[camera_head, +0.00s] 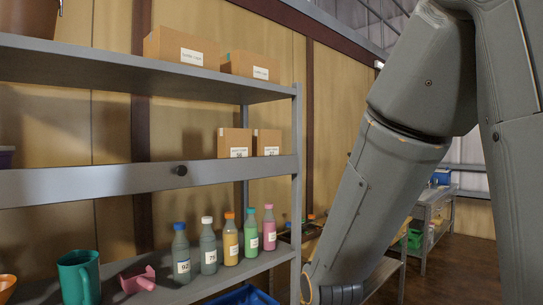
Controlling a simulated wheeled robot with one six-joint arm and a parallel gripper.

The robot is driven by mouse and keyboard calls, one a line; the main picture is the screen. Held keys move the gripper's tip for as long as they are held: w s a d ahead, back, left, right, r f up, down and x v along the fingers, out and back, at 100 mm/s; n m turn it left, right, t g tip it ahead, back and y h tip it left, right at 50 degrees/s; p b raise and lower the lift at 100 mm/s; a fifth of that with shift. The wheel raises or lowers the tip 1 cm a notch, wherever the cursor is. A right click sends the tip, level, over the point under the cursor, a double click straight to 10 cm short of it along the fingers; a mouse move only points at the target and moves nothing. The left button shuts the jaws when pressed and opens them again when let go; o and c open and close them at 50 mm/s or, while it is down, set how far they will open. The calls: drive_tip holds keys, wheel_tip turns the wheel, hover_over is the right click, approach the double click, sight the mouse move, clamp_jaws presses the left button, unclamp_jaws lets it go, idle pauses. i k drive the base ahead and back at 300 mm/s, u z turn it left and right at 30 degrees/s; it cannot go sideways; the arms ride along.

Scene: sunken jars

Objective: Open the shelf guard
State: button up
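My arm comes down on the right, apart from the bar and knob. Its lower end reaches the bottom edge of the view, and my gripper's fingers are not in view.
Larger boxes (180,48) sit on the top shelf. A grey post (296,180) stands between the shelves and my arm. A blue bin (245,296) shows below.

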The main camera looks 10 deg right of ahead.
sight(19, 188)
drive_tip(key=k, duration=0.5)
drive_tip(key=u, duration=1.05)
drive_tip(key=i, duration=0.65)
drive_tip(key=z, duration=1.7)
